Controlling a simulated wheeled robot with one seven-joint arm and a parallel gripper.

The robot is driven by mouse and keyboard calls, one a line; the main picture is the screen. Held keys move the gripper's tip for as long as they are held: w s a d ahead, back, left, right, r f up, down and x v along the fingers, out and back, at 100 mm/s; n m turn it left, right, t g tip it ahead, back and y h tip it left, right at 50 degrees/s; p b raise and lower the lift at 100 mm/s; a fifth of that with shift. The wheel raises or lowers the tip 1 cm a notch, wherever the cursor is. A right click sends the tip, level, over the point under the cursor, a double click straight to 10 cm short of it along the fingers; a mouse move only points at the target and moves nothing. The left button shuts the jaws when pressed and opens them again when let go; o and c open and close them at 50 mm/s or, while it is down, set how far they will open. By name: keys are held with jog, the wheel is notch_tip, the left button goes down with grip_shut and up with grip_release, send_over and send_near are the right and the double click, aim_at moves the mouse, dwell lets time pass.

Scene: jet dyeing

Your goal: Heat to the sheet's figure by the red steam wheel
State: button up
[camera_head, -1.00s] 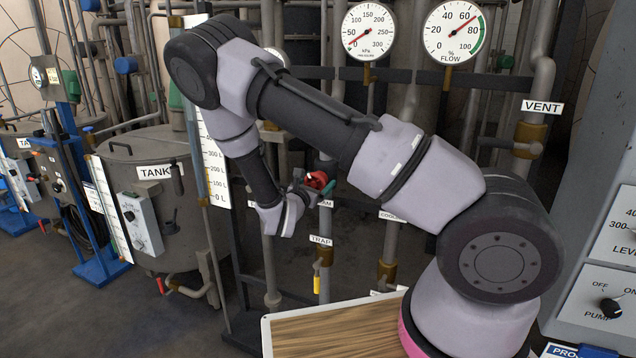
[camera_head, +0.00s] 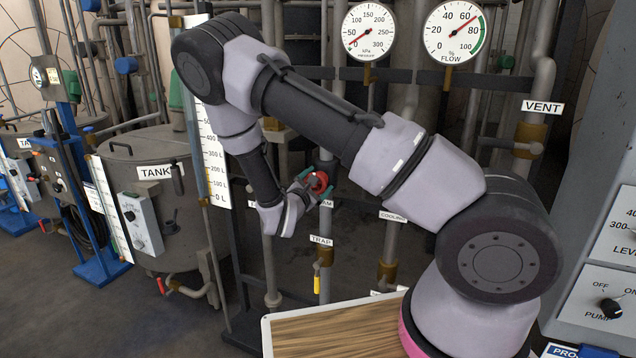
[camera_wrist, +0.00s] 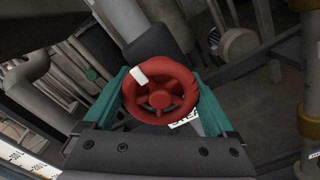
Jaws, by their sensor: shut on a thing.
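The red steam wheel (camera_wrist: 160,90) has spokes and one white mark on its rim, now at the upper left of the rim in the wrist view. In the head view the wheel (camera_head: 318,183) shows small, above a partly covered label. My gripper (camera_wrist: 168,103) has its two green fingers on opposite sides of the wheel's rim and is shut on it. In the head view my gripper (camera_head: 308,186) is partly hidden behind my wrist. No sheet with a figure can be made out.
A pressure gauge (camera_head: 368,30) reads near zero and a flow gauge (camera_head: 453,30) stands beside it. A VENT valve (camera_head: 530,138) is at right. Pipes crowd around the wheel.

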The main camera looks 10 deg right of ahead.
jog(key=o, duration=1)
jog(key=shift+o, duration=0.2)
jog(key=v, duration=1.1)
jog(key=s+d+r+m+g+y, duration=0.1)
jog(key=s+d+r+m+g, duration=1)
jog(key=d+m+g, duration=0.35)
jog(key=s+a+r+m+t+y, duration=0.1)
jog(key=s+r+m+t+y, duration=0.2)
jog(key=r, duration=0.7)
jog(key=s+a+r+m+t+y, duration=0.1)
jog(key=s+r+m+t+y, duration=0.3)
jog(key=s+r+m+y, duration=0.3)
notch_tip(320, 180, up, 3)
jog(key=shift+s+a+f+m+y, duration=0.1)
jog(key=shift+s+a+m+y, duration=0.2)
jog(key=shift+y, duration=0.5)
